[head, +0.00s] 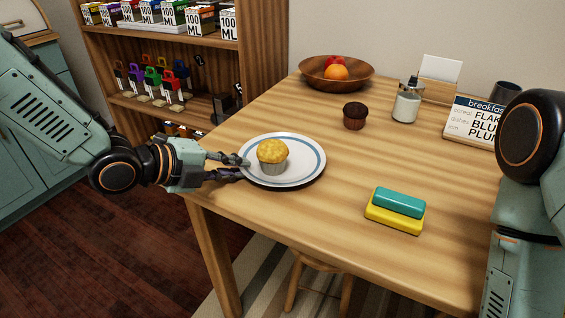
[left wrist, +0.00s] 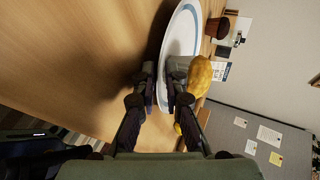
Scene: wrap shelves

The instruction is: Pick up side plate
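The side plate (head: 300,175), white with a blue ring, lies on the table near its left edge; part of it shows edge-on in the left wrist view (left wrist: 183,35). A yellow-topped muffin (head: 272,155) in a grey cup stands on it and shows in the left wrist view (left wrist: 202,76). My left gripper (head: 243,167) is at the plate's left rim. Its fingers (left wrist: 162,88) are apart, one on the muffin side and one on the table side, with the rim between them. I see no clear grip. My right gripper is out of view.
A chocolate muffin (head: 355,115), a glass jar (head: 406,105), a fruit bowl (head: 310,80) and a menu sign (head: 474,120) stand farther back. Shelves (head: 140,60) stand behind left. The table's middle is clear.

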